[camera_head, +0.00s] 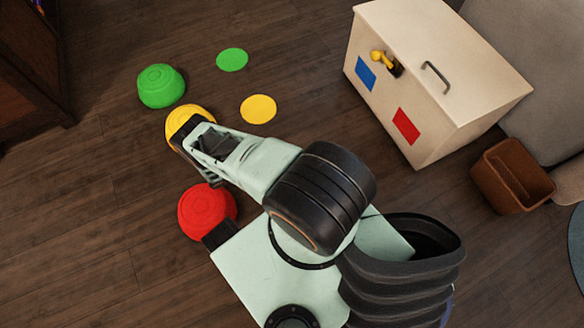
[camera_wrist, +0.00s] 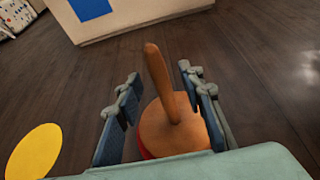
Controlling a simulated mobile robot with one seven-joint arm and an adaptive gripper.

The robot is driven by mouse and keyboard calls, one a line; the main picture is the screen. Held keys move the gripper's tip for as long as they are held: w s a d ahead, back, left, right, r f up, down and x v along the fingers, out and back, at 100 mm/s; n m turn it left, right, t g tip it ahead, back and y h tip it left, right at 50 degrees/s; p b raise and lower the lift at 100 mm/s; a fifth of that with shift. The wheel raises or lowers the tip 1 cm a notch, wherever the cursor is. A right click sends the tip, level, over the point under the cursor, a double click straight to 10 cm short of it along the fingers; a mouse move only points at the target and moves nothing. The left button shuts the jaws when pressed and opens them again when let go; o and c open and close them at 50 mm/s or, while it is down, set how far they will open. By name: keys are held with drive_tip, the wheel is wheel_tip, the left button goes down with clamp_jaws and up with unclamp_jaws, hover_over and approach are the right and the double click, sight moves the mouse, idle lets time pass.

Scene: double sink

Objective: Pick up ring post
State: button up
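The ring post (camera_wrist: 175,130), a wooden upright stick on a round wooden base, stands in the middle of the wrist view. My gripper (camera_wrist: 159,92) is open, with its blue-padded fingers on both sides of the post and gaps between them and the stick. The lower part of the base is hidden by my gripper's body, and a bit of red shows at its edge. In the head view my gripper (camera_head: 192,160) reaches down to the left, and I cannot make out the post there.
Green (camera_head: 161,86), yellow (camera_head: 187,118) and red (camera_head: 206,211) domes are on the wood floor around my gripper. Flat green (camera_head: 232,60) and yellow (camera_head: 258,109) discs lie nearby. A white box (camera_head: 430,75) and a brown bin (camera_head: 512,176) stand to the right.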

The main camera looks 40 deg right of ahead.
drive_tip(key=x, duration=0.2)
drive_tip(key=shift+s+d+f, duration=0.1)
drive_tip(key=shift+d, duration=0.15)
drive_tip(key=shift+c, duration=0.6)
clamp_jaws()
